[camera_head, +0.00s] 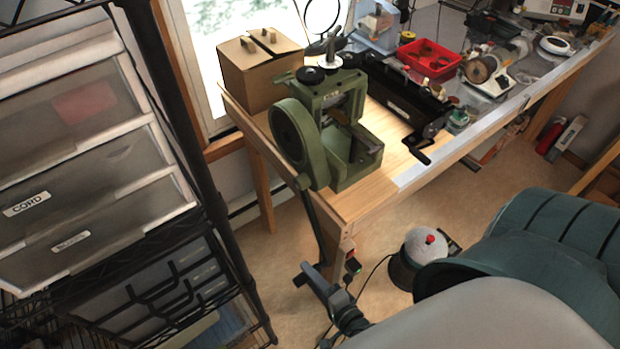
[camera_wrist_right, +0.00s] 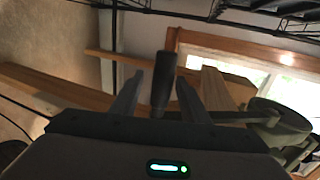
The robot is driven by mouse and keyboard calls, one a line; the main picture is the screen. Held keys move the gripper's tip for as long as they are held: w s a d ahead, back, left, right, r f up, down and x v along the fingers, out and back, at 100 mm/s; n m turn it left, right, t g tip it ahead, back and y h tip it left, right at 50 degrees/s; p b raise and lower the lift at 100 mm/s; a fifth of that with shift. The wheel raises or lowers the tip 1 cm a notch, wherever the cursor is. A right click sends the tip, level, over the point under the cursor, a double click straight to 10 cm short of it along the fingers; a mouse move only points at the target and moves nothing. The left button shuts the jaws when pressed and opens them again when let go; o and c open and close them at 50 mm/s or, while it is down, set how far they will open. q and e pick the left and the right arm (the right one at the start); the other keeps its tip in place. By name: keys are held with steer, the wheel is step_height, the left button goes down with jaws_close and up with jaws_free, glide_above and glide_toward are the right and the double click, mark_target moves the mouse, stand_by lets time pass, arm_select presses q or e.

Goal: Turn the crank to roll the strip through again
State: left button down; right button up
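The green rolling mill (camera_head: 352,172) stands on the near corner of the wooden bench, with a round wheel cover (camera_head: 291,140) on its left side. Its dark crank arm (camera_head: 314,222) hangs down past the bench edge. My right gripper (camera_head: 313,278) is at the arm's lower end. In the right wrist view the dark crank handle (camera_wrist_right: 162,85) stands between the two fingers of the right gripper (camera_wrist_right: 160,98), with a gap on each side. The gripper is open around it. I cannot make out the strip at the rolls. My left gripper is not in view.
A wire rack with drawers (camera_head: 75,140) stands close on the left. A cardboard box (camera_head: 258,72) is behind the mill. A black machine (camera_head: 405,102) and a red tray (camera_head: 429,58) are on the bench to the right. A grey-topped round object (camera_head: 425,246) is below the bench.

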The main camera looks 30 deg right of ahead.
steer(key=shift+w+r, duration=0.1)
steer(key=shift+w, duration=0.05)
stand_by(0.3)
steer(key=b+v, duration=0.4)
steer(key=v, duration=1.3)
steer(key=shift+s, duration=0.35)
steer(key=shift+s, duration=0.1)
